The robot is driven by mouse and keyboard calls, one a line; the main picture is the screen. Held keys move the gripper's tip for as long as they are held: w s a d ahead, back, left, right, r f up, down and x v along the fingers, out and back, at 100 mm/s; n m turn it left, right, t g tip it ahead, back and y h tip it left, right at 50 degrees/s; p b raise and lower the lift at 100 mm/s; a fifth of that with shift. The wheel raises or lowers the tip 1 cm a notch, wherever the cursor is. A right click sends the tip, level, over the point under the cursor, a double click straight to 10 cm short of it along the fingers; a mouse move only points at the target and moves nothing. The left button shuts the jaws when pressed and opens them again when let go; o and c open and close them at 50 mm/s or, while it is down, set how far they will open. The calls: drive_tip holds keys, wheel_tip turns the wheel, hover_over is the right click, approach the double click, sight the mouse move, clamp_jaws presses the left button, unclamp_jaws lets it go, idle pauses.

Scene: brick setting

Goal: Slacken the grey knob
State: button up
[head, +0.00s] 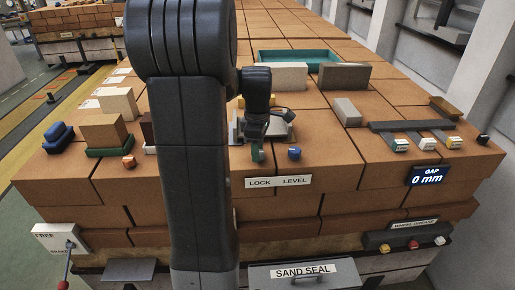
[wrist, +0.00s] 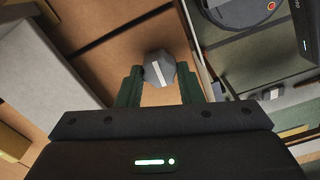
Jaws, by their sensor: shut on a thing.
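The grey knob (wrist: 158,70), faceted with a pale line across its face, sits between the two dark green fingers of my gripper (wrist: 160,84) in the wrist view. The fingers are shut on its two sides. In the head view my gripper (head: 257,154) is at the front edge of the brick top, above the word LOCK on a white label (head: 278,182). There the grey knob is hidden or too small to make out.
A blue knob (head: 294,153) is close to the right of my gripper, above LEVEL. An orange knob (head: 129,162) is to the left. A display (head: 427,176) reads GAP 0 mm. Grey blocks (head: 343,76) and a teal tray (head: 311,55) stand farther back.

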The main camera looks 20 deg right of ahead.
idle(0.5)
drive_tip(key=o, duration=1)
drive_tip(key=shift+c, duration=0.2)
wheel_tip(320, 180, up, 14)
drive_tip(key=b, duration=0.1)
drive_tip(key=shift+f, duration=0.15)
wheel_tip(320, 180, down, 14)
drive_tip(key=shift+r+p, duration=0.15)
drive_tip(key=shift+p, duration=0.3)
drive_tip(key=shift+r, duration=0.1)
